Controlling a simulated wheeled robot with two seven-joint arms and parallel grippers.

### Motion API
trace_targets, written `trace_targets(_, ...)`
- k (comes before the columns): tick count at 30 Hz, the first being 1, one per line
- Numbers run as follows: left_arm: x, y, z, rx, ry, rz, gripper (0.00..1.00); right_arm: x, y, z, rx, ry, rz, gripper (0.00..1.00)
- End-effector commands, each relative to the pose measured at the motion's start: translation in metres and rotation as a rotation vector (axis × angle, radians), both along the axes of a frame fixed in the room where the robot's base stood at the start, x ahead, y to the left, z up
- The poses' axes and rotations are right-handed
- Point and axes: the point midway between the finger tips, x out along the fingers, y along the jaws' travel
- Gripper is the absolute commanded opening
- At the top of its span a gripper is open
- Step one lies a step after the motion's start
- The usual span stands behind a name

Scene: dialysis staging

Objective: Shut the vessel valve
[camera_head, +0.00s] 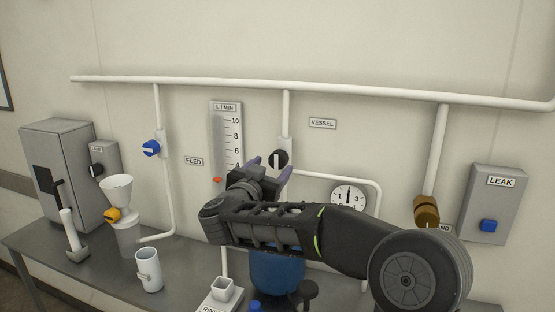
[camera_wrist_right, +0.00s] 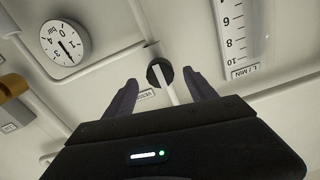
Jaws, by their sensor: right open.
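The vessel valve is a round black knob (camera_head: 279,158) with a white pointer bar, on the white vertical pipe left of the VESSEL label (camera_head: 322,123). In the right wrist view the knob (camera_wrist_right: 159,72) shows its white bar roughly in line with that pipe. My right gripper (camera_head: 269,169) is open, its purple-grey fingers pointing at the wall. In the right wrist view the gripper (camera_wrist_right: 160,79) has one finger on each side of the knob, with gaps visible; I cannot tell if the tips reach its depth. My left gripper is not in view.
A flow scale (camera_head: 226,135) stands left of the knob and a round gauge (camera_head: 348,197) lower right. A blue-knobbed feed valve (camera_head: 151,148) and a brass valve (camera_head: 427,211) sit on other pipes. A white mug (camera_head: 148,270) and funnel (camera_head: 116,192) stand on the bench.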

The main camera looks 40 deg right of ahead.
Motion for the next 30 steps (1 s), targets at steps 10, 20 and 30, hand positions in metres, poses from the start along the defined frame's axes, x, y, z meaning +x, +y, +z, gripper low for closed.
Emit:
trace_targets(10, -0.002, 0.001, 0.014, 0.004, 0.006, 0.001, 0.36, 0.026, -0.038, 0.001, 0.001, -0.002, -0.001, 0.65)
trace_targets(20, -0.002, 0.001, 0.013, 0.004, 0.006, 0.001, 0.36, 0.027, -0.04, 0.0, 0.001, -0.001, -0.001, 0.63)
trace_targets(30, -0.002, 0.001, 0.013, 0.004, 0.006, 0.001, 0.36, 0.027, -0.04, 0.0, 0.001, -0.001, -0.001, 0.35)
